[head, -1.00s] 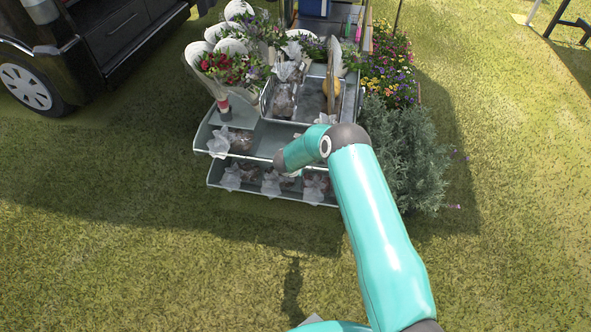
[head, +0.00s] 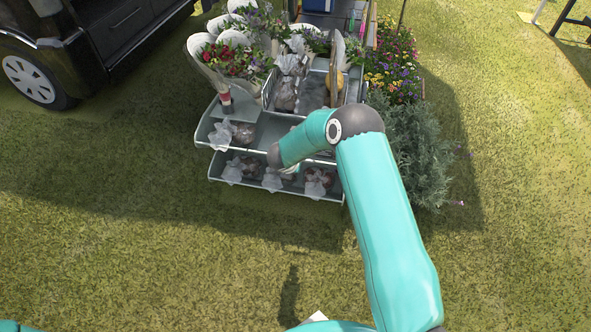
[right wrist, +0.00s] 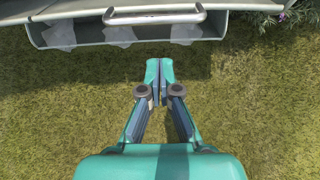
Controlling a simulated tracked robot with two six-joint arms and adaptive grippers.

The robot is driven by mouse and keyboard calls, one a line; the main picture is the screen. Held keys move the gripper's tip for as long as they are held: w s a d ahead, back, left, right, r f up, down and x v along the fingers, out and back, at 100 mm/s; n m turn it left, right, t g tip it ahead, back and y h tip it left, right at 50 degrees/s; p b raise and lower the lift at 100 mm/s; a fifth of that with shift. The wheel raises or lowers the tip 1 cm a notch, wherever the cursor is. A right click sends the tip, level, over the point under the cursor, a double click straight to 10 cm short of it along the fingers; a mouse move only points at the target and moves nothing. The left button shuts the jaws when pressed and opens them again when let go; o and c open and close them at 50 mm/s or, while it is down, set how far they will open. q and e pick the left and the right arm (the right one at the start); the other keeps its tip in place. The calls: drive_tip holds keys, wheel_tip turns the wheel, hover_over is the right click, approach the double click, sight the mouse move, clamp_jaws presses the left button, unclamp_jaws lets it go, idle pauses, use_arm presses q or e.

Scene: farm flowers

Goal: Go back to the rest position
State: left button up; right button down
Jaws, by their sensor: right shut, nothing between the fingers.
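My right gripper (right wrist: 159,70) shows in the right wrist view with its two fingertips together and nothing between them. It hangs over grass, apart from the stand's lower tray (right wrist: 235,30), which lies beyond it. In the head view my right arm reaches up from the bottom right and covers part of the flower stand (head: 262,135); the gripper itself is hidden there. A teal piece of my left arm shows at the bottom left corner of the head view, but the left gripper is out of view.
The stand holds wrapped bouquets (head: 236,60) and several bags in trays (head: 245,165). A metal handle (right wrist: 155,18) runs along its front. Flowering plants (head: 390,65) and a grey-green bush (head: 420,150) stand right. A dark vehicle (head: 95,35) is upper left. Grass in front is clear.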

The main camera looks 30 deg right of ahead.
drive_tip(key=shift+s+a+r, duration=0.15)
drive_tip(key=shift+r, duration=0.45)
drive_tip(key=shift+s+a+r, duration=0.1)
drive_tip(key=shift+r, duration=0.45)
drive_tip(key=shift+s+a+r, duration=0.15)
drive_tip(key=shift+r, duration=0.45)
drive_tip(key=s+a+f+n+y, duration=0.3)
drive_tip(key=s+a+f+n, duration=0.5)
drive_tip(key=s+a+n, duration=0.45)
drive_tip(key=s+a+n+g+y, duration=0.25)
drive_tip(key=s+a+n, duration=0.5)
drive_tip(key=n, duration=0.75)
drive_tip(key=s+a+n+g+y, duration=0.2)
drive_tip(key=s+a+n+y, duration=0.15)
drive_tip(key=s+n, duration=0.95)
wheel_tip(320, 180, up, 19)
drive_tip(key=w+n+p, duration=0.2)
drive_tip(key=p, duration=1.7)
drive_tip(key=shift+w+a+f+n, duration=0.15)
drive_tip(key=shift+w+a+n, duration=0.1)
drive_tip(key=shift+w+n, duration=0.1)
